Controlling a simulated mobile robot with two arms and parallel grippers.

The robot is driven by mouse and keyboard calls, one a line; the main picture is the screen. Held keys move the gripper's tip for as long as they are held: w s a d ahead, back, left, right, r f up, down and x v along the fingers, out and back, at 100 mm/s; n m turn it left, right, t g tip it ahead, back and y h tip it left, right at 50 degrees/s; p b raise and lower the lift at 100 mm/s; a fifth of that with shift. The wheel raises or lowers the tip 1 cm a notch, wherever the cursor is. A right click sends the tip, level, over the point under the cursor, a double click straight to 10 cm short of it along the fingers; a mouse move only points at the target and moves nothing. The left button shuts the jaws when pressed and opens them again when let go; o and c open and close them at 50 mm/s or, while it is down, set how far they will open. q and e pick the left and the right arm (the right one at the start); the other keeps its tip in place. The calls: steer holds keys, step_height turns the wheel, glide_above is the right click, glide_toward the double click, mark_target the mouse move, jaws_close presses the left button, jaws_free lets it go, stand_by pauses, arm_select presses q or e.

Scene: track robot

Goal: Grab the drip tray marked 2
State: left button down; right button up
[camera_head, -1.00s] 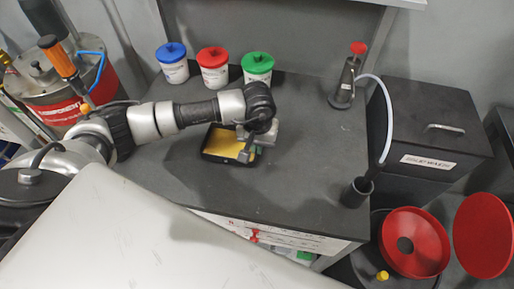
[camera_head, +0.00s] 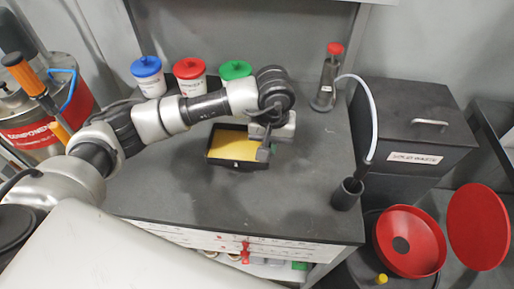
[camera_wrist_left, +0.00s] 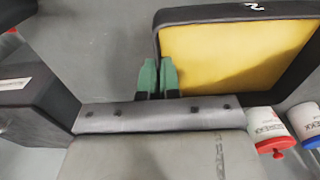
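The drip tray (camera_head: 208,157) is a black square tray with a yellow inside, over the middle of the dark bench. In the left wrist view the tray (camera_wrist_left: 242,13) shows a white mark like a 2 on its far rim. My left gripper (camera_head: 263,154) is at the tray's right side in the head view. In the left wrist view its green fingers (camera_wrist_left: 158,76) are close together, one on each side of the tray's wall, and look shut on it. Whether the tray clears the bench is hard to tell. My right gripper is not in view.
Jars with blue (camera_head: 146,66), red (camera_head: 189,68) and green (camera_head: 235,69) lids stand along the back. A red-capped flask (camera_head: 325,85) and a black cup with a white hose (camera_head: 346,194) are on the right. The bench front (camera_head: 260,205) is clear.

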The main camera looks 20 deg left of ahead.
arm_select(q)
steer(key=shift+w+d+r+b, duration=0.1)
steer(key=shift+d+r+b, duration=0.1)
steer(key=shift+d+r, duration=0.35)
steer(key=shift+w+d+r+b, duration=0.1)
steer(key=shift+d+r+b, duration=0.15)
steer(key=shift+d, duration=0.55)
steer(key=shift+w+d+r+b, duration=0.15)
steer(key=shift+d+r, duration=0.3)
steer(key=shift+d, duration=0.25)
steer(key=shift+s, duration=0.1)
